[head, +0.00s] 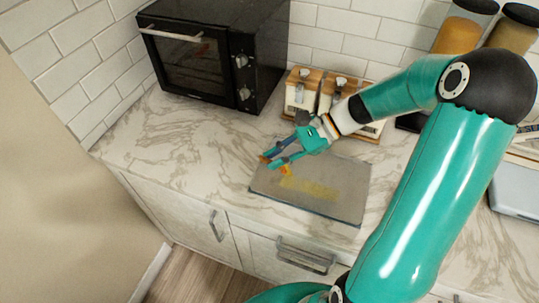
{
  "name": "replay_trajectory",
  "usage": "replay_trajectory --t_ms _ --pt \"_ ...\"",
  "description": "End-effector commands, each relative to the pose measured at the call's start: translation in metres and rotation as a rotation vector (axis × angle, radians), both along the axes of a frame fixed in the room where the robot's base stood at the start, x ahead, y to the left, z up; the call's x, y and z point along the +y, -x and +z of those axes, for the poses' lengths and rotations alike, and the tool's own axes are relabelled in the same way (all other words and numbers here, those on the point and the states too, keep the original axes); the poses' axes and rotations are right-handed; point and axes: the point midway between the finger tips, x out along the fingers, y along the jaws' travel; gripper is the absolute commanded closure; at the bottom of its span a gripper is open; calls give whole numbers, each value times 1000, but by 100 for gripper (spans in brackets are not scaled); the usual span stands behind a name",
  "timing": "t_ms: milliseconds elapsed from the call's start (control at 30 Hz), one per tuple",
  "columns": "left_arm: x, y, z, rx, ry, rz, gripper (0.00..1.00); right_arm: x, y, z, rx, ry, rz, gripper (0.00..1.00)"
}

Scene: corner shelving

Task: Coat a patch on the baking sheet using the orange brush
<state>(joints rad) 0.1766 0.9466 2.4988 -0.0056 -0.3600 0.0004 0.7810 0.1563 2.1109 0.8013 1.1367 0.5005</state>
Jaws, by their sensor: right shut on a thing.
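The grey baking sheet (340,183) lies flat on the marble counter. A yellowish coated patch (309,188) shows on its middle. My right gripper (275,164) is over the sheet's left back part and is shut on the orange brush (285,170). Only small orange bits of the brush show at the fingertips; the rest is hidden by the fingers. I cannot tell whether the brush touches the sheet. My left gripper is not in view.
A black oven (215,50) stands at the back left. Wooden-topped canisters (302,92) stand behind my right gripper. Jars (462,25) are at the back right. A pale blue object (516,190) lies at the right edge. The counter left of the sheet is clear.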

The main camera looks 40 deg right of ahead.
Motion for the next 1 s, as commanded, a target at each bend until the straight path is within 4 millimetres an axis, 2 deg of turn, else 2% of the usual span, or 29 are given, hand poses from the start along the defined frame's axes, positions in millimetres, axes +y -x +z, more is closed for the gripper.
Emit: replay_trajectory --t_ms 633,1000 --pt "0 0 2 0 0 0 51 -20 39 0 1 1 -1 100" --pt "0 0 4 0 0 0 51 -28 54 0 1 1 -1 100"
